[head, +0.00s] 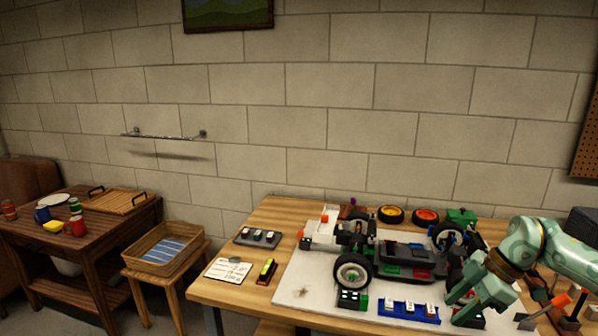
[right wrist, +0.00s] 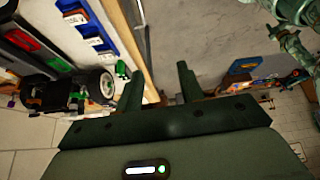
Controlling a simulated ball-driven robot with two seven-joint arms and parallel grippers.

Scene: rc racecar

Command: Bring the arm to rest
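My right arm, pale green with gold bands, comes in from the right in the head view. Its right gripper (head: 462,303) is low over the right front of the workbench, beside the blue tray. In the right wrist view the two dark fingers (right wrist: 159,84) stand apart with nothing between them, so the gripper is open and empty. The RC car (head: 405,258) stands on the pale mat left of the gripper; one of its wheels (right wrist: 104,84) shows at the left of the right wrist view. My left gripper is not in view.
A blue tray (head: 408,311) with small parts lies before the car. Orange-centred wheels (head: 426,216) and a green part (head: 461,215) lie behind it. A note card (head: 228,270) and dark tray (head: 257,238) lie left. A basket (head: 165,247) is on a stool further left.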

